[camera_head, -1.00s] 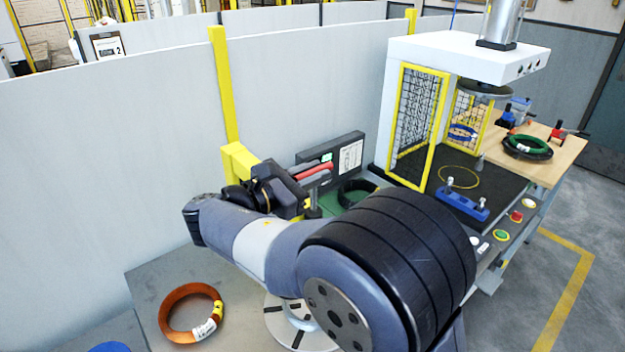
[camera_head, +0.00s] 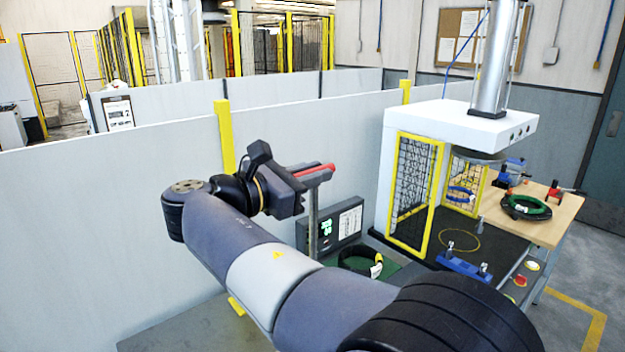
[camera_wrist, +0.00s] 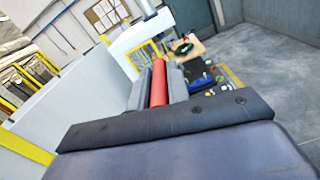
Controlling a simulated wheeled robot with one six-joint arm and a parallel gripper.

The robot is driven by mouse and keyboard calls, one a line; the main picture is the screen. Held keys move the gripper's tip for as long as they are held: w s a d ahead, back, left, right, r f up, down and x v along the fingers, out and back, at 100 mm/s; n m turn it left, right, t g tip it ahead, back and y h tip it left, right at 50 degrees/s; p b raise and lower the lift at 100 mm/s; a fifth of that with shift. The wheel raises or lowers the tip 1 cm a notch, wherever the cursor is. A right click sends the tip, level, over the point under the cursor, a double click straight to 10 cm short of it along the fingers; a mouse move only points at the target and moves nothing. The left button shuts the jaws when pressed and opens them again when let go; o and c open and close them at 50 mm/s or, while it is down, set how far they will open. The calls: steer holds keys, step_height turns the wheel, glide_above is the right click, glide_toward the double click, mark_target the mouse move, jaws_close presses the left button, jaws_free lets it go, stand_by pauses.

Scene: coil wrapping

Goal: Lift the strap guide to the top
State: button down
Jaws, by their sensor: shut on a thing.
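My gripper (camera_head: 312,173) is raised near the middle of the head view and is shut on the strap guide's red handle (camera_head: 326,167). The red bar also shows in the wrist view (camera_wrist: 159,84), lying lengthwise between the two grey fingers. A thin grey upright post (camera_head: 313,225) runs down below the gripper. How the handle joins this post is hidden by the fingers. A dark coil (camera_head: 355,258) with a white tag lies on a green surface below and to the right of the gripper.
A white press with yellow-framed mesh guards (camera_head: 414,190) is to the right. A wooden table (camera_head: 545,215) holds a green coil (camera_head: 526,207). A grey partition wall (camera_head: 90,230) runs behind the arm.

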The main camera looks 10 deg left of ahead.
steer(key=shift+r, duration=0.45)
steer(key=c, duration=1.7)
jaws_free()
steer(key=o, duration=0.3)
steer(key=shift+f, duration=0.2)
steer(key=shift+o, duration=0.2)
steer(key=b+v, duration=0.2)
steer(key=v, duration=0.9)
steer(key=shift+w, duration=0.15)
steer(key=p+x, duration=0.2)
steer(key=x, duration=0.8)
steer(key=shift+w+d, duration=0.2)
steer(key=shift+d, duration=0.15)
steer(key=shift+f, duration=1.1)
